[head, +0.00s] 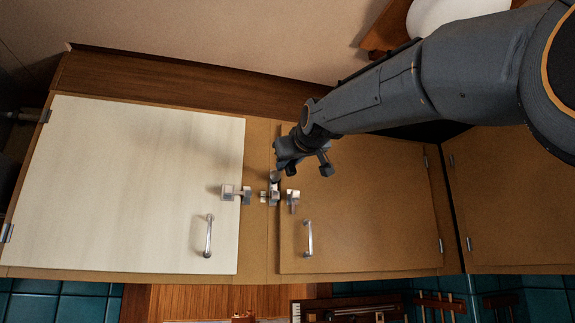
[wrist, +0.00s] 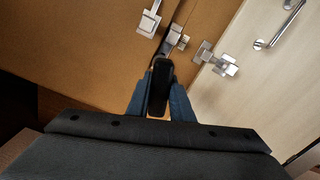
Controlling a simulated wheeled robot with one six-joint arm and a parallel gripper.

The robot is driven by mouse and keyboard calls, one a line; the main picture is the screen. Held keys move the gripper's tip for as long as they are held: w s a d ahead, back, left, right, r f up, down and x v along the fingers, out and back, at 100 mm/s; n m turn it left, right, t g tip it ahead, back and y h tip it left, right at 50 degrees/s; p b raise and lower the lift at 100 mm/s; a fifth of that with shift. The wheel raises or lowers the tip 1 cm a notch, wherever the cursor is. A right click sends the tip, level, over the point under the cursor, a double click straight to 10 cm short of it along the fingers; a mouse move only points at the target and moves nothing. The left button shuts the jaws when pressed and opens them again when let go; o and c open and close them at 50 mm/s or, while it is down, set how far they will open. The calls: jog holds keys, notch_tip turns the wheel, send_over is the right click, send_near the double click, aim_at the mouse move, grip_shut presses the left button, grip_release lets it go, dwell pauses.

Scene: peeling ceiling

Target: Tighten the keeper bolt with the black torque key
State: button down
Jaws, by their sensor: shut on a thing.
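The black torque key (wrist: 158,88) is held upright in the wrist view between the two blue fingers of my gripper (wrist: 160,108). The gripper is shut on it. The key's far end reaches up to the metal keeper (wrist: 175,39) between the two cabinet doors; whether it sits on the bolt cannot be told, as the bolt itself is not clearly seen. In the head view my gripper (head: 277,172) is just above the keeper (head: 271,194), and the key is mostly hidden there.
A pale door (head: 140,180) is on the left and a brown door (head: 370,205) on the right, each with a bar handle. Metal latch pieces (head: 236,193) and (head: 292,196) flank the keeper closely. Tools on a rack (head: 350,308) lie below.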

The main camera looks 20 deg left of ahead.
jog(key=shift+s+d, duration=0.25)
jog(key=shift+s, duration=0.2)
jog(key=b+v, duration=0.3)
jog(key=v, duration=0.3)
jog(key=shift+b, duration=0.3)
jog(key=b+v, duration=0.5)
jog(key=v, duration=0.9)
jog(key=shift+a, duration=0.1)
